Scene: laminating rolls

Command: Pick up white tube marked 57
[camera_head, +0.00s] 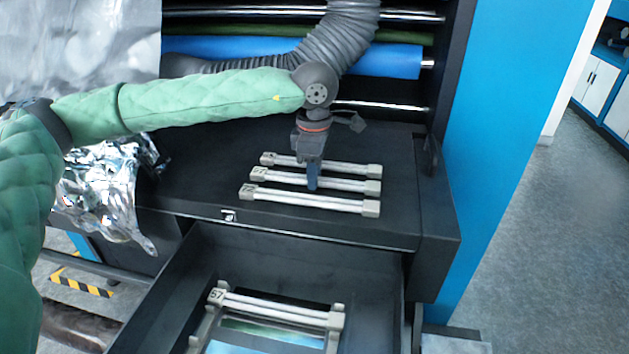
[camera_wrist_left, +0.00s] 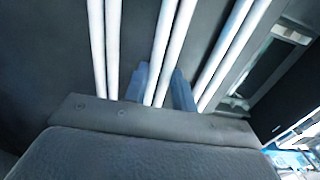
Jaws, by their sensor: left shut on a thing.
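Three white tubes, each a pair of rods with grey end blocks, lie side by side on the black shelf: a back one (camera_head: 335,167), a middle one (camera_head: 345,184) and a front one (camera_head: 305,200). Their end labels are too small to read surely. A further white tube (camera_head: 275,307), whose end block looks marked 57, rests on a rack in the open drawer below. My left gripper (camera_head: 312,180) points down and is shut on the middle tube. In the left wrist view its blue fingers (camera_wrist_left: 161,88) stand either side of that tube (camera_wrist_left: 169,45). My right gripper is not in view.
The open drawer (camera_head: 190,268) sticks out below the black shelf (camera_head: 400,205). Crumpled silver film (camera_head: 105,195) hangs at the left. Blue (camera_head: 395,60) and green rolls are behind my arm. A blue side panel (camera_head: 520,110) stands at the right.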

